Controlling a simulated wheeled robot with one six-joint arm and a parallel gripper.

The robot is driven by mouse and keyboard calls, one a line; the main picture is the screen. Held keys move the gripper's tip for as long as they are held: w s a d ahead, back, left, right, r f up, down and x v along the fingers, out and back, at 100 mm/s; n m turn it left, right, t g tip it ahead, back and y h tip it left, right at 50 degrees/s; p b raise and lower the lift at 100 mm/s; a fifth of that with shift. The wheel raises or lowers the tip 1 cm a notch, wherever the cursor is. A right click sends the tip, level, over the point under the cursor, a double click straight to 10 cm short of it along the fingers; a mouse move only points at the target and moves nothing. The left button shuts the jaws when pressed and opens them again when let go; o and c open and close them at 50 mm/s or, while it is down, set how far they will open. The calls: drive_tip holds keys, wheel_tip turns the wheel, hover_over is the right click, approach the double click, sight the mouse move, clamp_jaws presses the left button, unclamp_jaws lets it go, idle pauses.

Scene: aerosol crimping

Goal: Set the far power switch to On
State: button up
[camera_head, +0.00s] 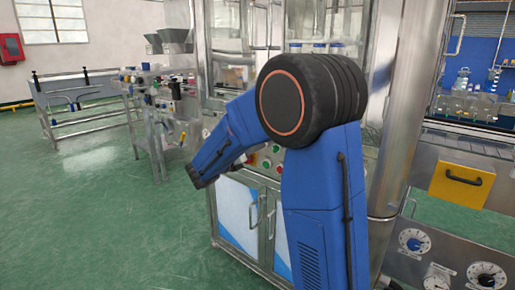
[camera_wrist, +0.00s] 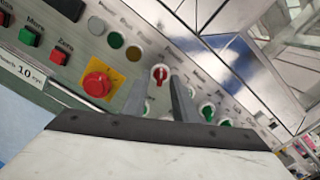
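The labels are too blurred to tell which is the far power switch.
A red emergency button (camera_wrist: 97,84) on a yellow plate is left of the fingers. Several push buttons and lamps (camera_wrist: 115,40) are above it. The head view shows cabinet doors (camera_head: 238,215) below the panel and open green floor (camera_head: 110,230) to the left.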

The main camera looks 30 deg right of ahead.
drive_tip(key=shift+x, duration=0.8)
clamp_jaws()
drive_tip(key=shift+m, duration=0.3)
drive_tip(key=m, duration=1.1)
drive_tip(key=shift+m, duration=0.3)
